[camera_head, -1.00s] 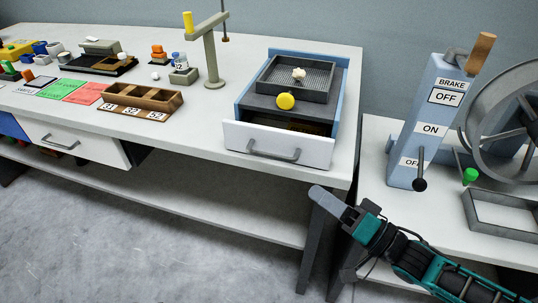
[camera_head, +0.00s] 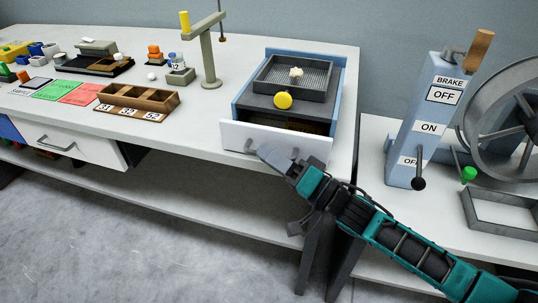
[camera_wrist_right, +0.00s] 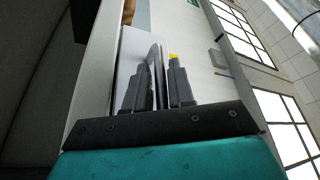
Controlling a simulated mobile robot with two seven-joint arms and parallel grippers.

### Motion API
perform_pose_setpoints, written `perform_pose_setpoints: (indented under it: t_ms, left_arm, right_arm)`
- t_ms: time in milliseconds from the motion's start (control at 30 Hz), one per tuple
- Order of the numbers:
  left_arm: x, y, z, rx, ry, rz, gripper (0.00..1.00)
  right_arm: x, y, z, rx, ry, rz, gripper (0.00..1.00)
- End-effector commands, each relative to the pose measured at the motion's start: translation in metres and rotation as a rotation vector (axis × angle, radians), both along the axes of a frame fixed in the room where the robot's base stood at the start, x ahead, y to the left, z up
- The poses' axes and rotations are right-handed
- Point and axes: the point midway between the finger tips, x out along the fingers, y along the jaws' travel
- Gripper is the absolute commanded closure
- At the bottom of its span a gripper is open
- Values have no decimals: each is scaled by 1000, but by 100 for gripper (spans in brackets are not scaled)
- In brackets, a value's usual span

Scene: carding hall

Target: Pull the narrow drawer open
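A drawer with a white front (camera_head: 235,137) and a grey bar handle (camera_head: 249,145) is set in a blue housing on the table's right end. A dark interior shows behind the top of its front. My right gripper (camera_head: 270,155) is at this handle and hides its middle. In the right wrist view, the handle (camera_wrist_right: 157,62) lies between my two fingers (camera_wrist_right: 158,88), which stand apart on either side of it; any contact is unclear. A second white drawer front (camera_head: 85,146) with a handle is under the table at left. My left gripper is not in view.
A grey mesh tray (camera_head: 262,80) and a yellow ball (camera_head: 283,100) are on top of the blue housing. A brake post (camera_head: 421,130) with a lever and a wheel (camera_head: 475,150) stand on the bench at right. Floor in front of the table is clear.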

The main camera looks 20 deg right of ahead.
Motion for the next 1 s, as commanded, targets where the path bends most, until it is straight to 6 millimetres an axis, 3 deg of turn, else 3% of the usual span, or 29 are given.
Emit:
perform_pose_setpoints:
  t_ms: [367, 633, 1000]
  left_arm:
    - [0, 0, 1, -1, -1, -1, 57]
    - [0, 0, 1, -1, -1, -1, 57]
    - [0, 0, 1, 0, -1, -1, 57]
  right_arm:
    - [6, 5, 2, 0, 0, 1, 77]
    - [6, 5, 2, 0, 0, 0, 100]
    - [6, 4, 2, 0, 0, 0, 100]
